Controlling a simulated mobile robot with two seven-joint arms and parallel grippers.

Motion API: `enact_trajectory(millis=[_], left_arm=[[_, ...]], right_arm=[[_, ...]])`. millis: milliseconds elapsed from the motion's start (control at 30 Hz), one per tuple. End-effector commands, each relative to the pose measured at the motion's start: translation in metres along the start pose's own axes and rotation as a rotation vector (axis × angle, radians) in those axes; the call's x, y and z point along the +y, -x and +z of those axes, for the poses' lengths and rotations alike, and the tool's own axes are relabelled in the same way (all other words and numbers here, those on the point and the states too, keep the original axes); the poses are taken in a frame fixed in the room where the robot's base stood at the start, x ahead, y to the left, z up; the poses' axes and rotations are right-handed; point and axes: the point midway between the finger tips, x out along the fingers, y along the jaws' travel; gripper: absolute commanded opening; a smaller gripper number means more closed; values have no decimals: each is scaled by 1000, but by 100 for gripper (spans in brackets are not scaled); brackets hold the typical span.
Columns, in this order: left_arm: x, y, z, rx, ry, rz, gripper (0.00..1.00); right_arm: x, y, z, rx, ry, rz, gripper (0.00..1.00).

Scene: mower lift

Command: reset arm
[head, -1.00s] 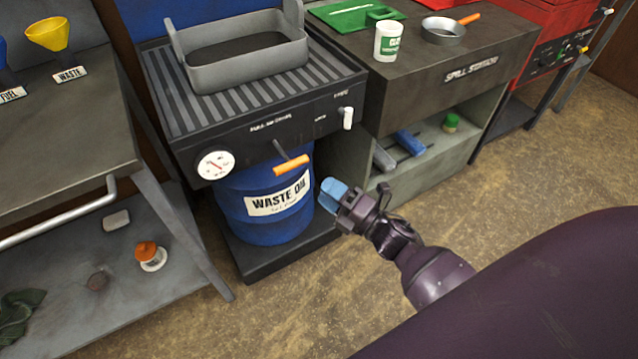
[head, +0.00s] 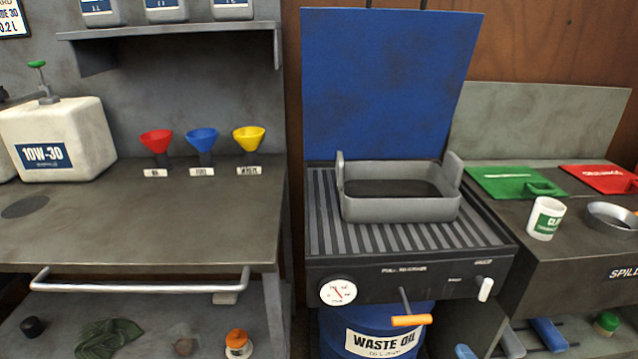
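My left gripper and arm are not in view.
A grey pan (head: 402,208) sits on the ribbed drain station (head: 330,240) above the blue waste oil drum (head: 335,330). A workbench (head: 130,225) with a rail stands left, a spill station (head: 565,270) right.

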Motion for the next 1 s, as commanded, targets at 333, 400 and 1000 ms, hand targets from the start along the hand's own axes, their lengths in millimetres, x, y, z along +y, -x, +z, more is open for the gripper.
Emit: enact_trajectory(millis=[333,400,1000], left_arm=[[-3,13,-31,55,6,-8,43],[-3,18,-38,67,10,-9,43],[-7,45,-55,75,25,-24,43]], right_arm=[[2,87,-11,-374,-709,-107,46],[-1,113,-18,-446,-820,-133,46],[-15,245,-41,-673,-992,-209,46]])
